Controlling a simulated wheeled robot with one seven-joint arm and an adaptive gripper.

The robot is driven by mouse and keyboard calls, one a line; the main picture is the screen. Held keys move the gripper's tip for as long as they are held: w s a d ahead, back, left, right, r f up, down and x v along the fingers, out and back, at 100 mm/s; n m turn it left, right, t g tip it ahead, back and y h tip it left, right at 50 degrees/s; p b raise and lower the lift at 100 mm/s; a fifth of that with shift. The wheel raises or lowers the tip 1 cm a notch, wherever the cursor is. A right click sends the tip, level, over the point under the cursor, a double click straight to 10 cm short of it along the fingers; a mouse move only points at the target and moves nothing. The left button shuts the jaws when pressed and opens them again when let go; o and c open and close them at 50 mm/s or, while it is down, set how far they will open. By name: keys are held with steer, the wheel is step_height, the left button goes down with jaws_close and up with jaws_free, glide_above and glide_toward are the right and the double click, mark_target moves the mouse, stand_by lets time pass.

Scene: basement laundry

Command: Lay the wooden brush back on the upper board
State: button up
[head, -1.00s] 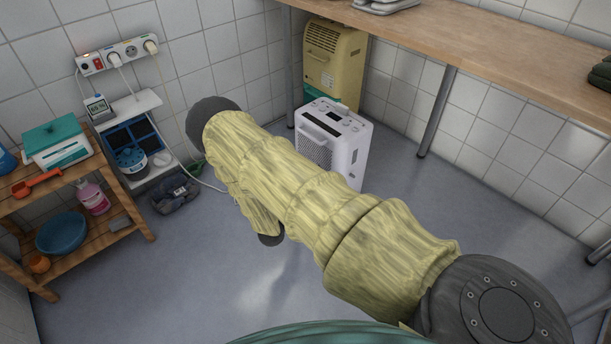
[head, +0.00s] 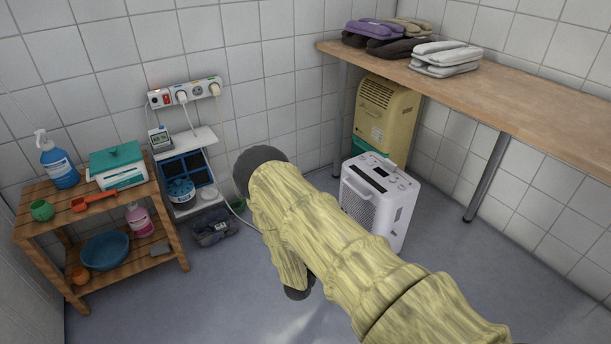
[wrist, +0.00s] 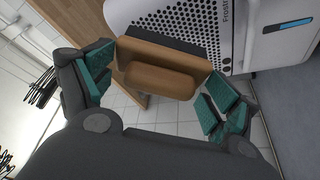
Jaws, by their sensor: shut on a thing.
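The wooden brush (wrist: 160,80), a brown block with a dark strip along its far side, shows in the wrist view. My gripper (wrist: 157,92), with green finger pads, is shut on it and holds it crosswise. In the head view my sleeved arm hides the gripper and brush. On the back wall a small white upper board (head: 192,142) carries a small display device (head: 160,139) at its left, with bare room to the right. A lower white board (head: 200,206) below it holds a blue pot-like item (head: 181,192).
A slatted wooden rack (head: 172,240) at left holds a spray bottle (head: 60,165), a teal-lidded box (head: 118,168) and a basin (head: 106,251). A power strip (head: 185,93) with cables hangs above the upper board. A white appliance (head: 385,205) stands under the wooden counter (head: 510,95).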

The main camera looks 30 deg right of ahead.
steer(key=w+a+r+n+t+y, duration=0.7)
steer(key=w+a+r+t+y, duration=0.15)
steer(key=w+a+r, duration=0.55)
steer(key=a+r+n+t+y, duration=0.55)
steer(key=a+r+y, duration=0.7)
steer(key=r, duration=0.65)
step_height(320, 180, up, 36)
steer(key=a+g+h+p, duration=0.1)
steer(key=p, duration=3.6)
steer(key=shift+w+a+n+h, duration=0.15)
steer(key=shift+a+n+h, duration=0.2)
steer(key=shift+n+h, duration=0.1)
